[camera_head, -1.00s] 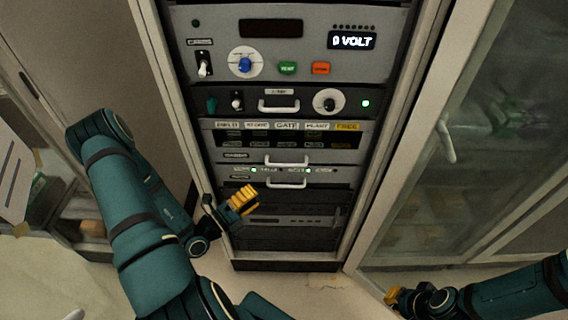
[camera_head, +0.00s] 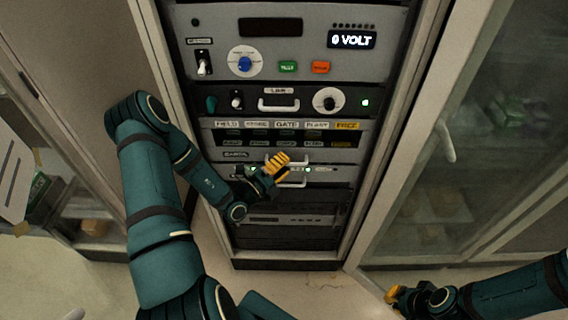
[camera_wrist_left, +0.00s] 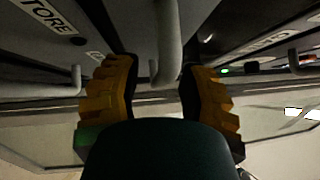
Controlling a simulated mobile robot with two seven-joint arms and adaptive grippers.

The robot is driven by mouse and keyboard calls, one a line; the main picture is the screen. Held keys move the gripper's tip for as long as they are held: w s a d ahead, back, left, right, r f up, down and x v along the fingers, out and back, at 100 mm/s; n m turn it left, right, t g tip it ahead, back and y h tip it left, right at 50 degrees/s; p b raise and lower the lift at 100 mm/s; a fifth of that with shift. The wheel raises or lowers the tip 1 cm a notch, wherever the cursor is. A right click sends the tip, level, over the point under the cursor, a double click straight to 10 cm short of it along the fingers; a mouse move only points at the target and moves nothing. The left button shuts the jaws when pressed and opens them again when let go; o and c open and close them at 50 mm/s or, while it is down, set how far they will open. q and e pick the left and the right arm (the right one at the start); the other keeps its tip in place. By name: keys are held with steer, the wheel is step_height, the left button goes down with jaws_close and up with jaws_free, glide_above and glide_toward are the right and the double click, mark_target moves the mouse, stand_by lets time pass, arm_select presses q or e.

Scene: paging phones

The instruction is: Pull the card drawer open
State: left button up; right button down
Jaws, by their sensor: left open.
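The rack's drawer fronts are in the head view, with a small label (camera_head: 236,155) that looks like "CARDS" on a grey front. A pale bar handle (camera_head: 299,161) on that front is partly hidden behind my left gripper (camera_head: 277,163). My left gripper is open, its yellow fingers at the handle. In the left wrist view, a grey handle bar (camera_wrist_left: 167,45) lies between the open fingers (camera_wrist_left: 160,75); I cannot tell whether they touch it. The drawer looks shut. My right gripper (camera_head: 393,297) is low at the right, away from the rack.
Another bar handle (camera_head: 292,184) sits just below, close to my left fingers. A glass-door cabinet (camera_head: 480,150) stands at the right.

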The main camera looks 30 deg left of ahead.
arm_select(q)
steer(key=shift+o, duration=0.2)
steer(key=shift+w, duration=0.2)
jaws_close()
steer(key=shift+s+d, duration=0.1)
steer(key=shift+s, duration=0.05)
